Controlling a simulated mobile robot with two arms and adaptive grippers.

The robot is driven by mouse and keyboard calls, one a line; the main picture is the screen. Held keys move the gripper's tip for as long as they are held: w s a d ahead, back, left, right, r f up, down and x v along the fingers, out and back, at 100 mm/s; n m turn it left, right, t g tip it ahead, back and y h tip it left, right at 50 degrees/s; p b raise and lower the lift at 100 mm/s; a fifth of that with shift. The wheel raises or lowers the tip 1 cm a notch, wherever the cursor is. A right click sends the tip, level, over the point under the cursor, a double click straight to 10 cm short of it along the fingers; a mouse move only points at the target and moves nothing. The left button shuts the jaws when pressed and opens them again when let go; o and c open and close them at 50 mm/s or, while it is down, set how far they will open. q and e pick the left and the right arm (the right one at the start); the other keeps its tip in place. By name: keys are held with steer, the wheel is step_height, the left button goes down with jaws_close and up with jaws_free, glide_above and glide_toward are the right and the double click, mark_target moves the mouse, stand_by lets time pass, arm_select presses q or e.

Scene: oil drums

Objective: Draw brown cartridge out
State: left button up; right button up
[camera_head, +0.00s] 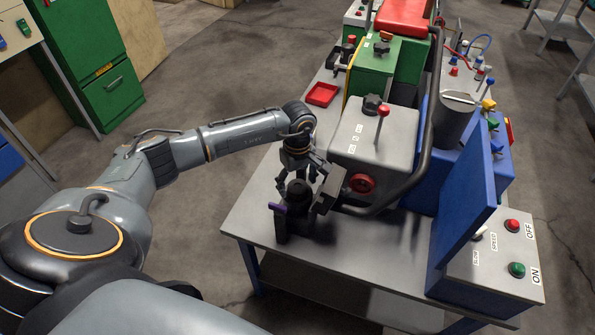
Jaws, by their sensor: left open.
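My left arm reaches in from the left, and my left gripper (305,180) points down at the front left of the grey workbench (262,200). Its fingers are open, around or just above the dark round top (298,191) of a small black device (294,224). I cannot tell whether they touch it. The device has a purple lever (276,208) on its left side. No clearly brown cartridge shows; the dark round top may be part of one, but its colour looks near black. My right gripper is not in view.
A grey machine box (372,138) with a red-knobbed lever and red wheel (362,183) stands close behind the gripper. A blue panel (465,215) and a control box with ON and OFF buttons (500,260) are at right. A red tray (322,94) lies farther back.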

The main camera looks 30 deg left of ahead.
mark_target(298, 186)
arm_select(q)
steer(key=shift+f, duration=0.15)
steer(key=shift+c, duration=0.2)
steer(key=c, duration=1.2)
steer(key=shift+c, duration=0.2)
steer(key=shift+r, duration=1.05)
steer(key=shift+r+p, duration=0.65)
steer(key=shift+r, duration=0.05)
steer(key=shift+r+p, duration=1.25)
steer(key=shift+r, duration=1.05)
